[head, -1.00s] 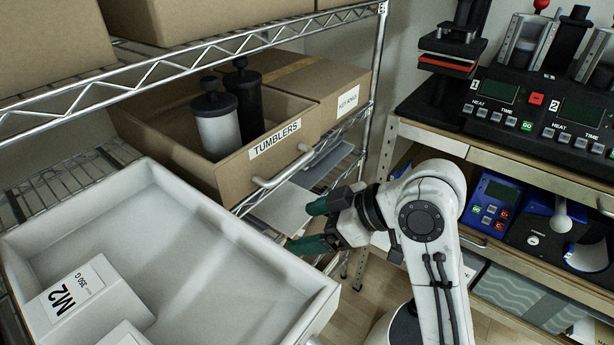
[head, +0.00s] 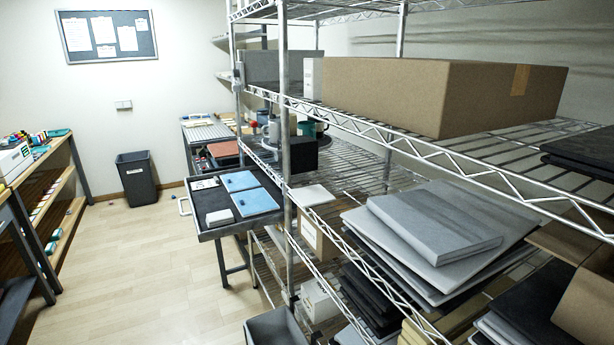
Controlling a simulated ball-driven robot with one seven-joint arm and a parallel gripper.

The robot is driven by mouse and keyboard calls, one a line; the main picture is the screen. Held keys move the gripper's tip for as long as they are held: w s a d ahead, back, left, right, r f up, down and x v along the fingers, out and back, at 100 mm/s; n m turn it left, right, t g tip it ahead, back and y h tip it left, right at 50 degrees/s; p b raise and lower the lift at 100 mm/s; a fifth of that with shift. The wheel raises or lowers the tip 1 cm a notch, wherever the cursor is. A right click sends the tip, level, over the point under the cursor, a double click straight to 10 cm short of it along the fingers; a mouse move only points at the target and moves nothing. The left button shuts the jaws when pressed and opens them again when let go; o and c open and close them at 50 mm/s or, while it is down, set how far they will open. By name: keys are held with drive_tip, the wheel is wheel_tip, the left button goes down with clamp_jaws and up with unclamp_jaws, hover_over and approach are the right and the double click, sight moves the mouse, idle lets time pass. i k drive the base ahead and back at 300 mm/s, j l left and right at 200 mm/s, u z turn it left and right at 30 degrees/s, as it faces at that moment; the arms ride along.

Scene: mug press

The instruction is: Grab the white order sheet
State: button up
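Several white sheets hang on a dark board (head: 145,46) on the far wall at the upper left. One is a large white sheet (head: 103,30) near the board's middle, and another white sheet (head: 127,39) hangs to its right. Their print is too small to read, so I cannot tell whether one is the order sheet. My gripper is not in view.
A wire shelf (head: 379,135) with a cardboard box (head: 435,95) and grey slabs (head: 435,222) fills the right. A pulled-out dark tray (head: 215,202) with blue pads sticks out in the middle. A bin (head: 137,180) stands at the back. The wooden floor (head: 150,270) is mostly clear.

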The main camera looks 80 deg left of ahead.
sight(214, 182)
drive_tip(key=u, duration=2.1)
drive_tip(key=i+u, duration=0.45)
drive_tip(key=i+l+u, duration=0.3)
drive_tip(key=i+u, duration=0.15)
drive_tip(key=i, duration=0.05)
